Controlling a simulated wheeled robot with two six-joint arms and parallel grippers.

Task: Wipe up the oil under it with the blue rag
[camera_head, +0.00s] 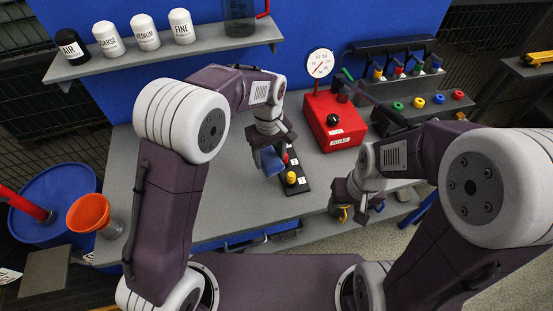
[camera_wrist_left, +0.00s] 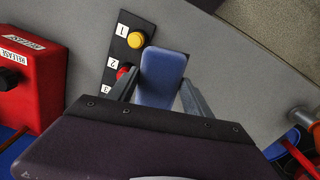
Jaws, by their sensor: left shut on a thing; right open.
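My left gripper (camera_head: 268,146) is shut on a blue rag (camera_head: 272,162), held above the grey bench beside a black button strip. In the left wrist view the flat blue rag (camera_wrist_left: 162,78) stands between the two fingers and overlaps part of the strip's edge. My right gripper (camera_head: 348,200) is open near the bench's front edge, right of the strip; its fingertips are small and partly hidden. No oil can be made out on the bench; the area under the left gripper is partly covered by the gripper and rag.
The black strip (camera_head: 300,182) carries yellow and red buttons. A red box (camera_head: 334,128) with a gauge (camera_head: 320,63) stands behind it. A rack with coloured caps (camera_head: 419,102) is at back right, an orange funnel (camera_head: 88,212) at left. The bench's left part (camera_head: 225,200) is clear.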

